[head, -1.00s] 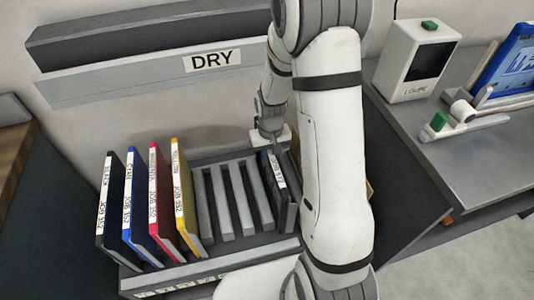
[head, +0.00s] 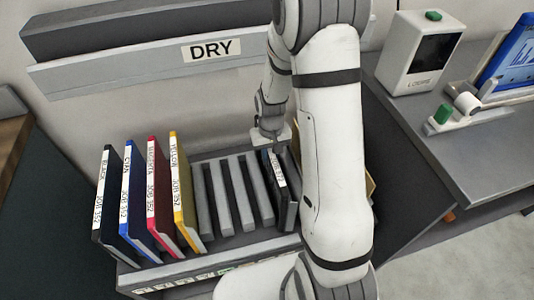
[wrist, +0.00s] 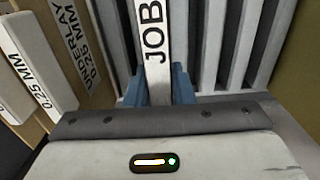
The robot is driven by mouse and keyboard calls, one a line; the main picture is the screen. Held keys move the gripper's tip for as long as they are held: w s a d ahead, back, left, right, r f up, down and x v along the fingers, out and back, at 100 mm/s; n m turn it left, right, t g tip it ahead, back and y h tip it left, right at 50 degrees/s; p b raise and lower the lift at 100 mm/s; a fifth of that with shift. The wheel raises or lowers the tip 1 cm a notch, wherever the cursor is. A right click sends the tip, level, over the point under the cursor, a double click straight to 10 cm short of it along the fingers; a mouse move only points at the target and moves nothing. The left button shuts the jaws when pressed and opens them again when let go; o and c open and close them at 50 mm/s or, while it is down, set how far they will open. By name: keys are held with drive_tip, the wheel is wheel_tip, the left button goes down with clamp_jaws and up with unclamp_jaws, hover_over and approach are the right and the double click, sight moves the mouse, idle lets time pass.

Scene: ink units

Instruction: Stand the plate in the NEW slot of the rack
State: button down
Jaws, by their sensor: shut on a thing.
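The plate (head: 286,200) is dark with a white label on its edge and stands near upright at the right end of the rack (head: 215,252). In the wrist view the label (wrist: 153,45) reads "JOB"; the rest is cut off. My gripper (head: 270,133) is at its far upper end, and the blue fingers (wrist: 157,88) are shut on the plate's edge. Its lower edge is hidden, so I cannot tell whether it sits in a slot. Small labels (head: 200,277) run along the rack's front, too small to read; I cannot make out NEW.
Black (head: 108,210), cyan (head: 140,205), magenta (head: 163,200) and yellow (head: 185,195) plates stand at the rack's left. Several empty slots lie between yellow and the held plate. Underlay packs (wrist: 75,50) are close left of my gripper in the wrist view.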

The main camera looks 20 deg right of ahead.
drive_tip(key=c, duration=1.2)
unclamp_jaws()
drive_tip(key=shift+f, duration=0.1)
drive_tip(key=shift+o, duration=0.2)
wheel_tip(320, 180, up, 8)
drive_tip(key=shift+f, duration=0.1)
wheel_tip(320, 180, up, 5)
drive_tip(key=p, duration=0.4)
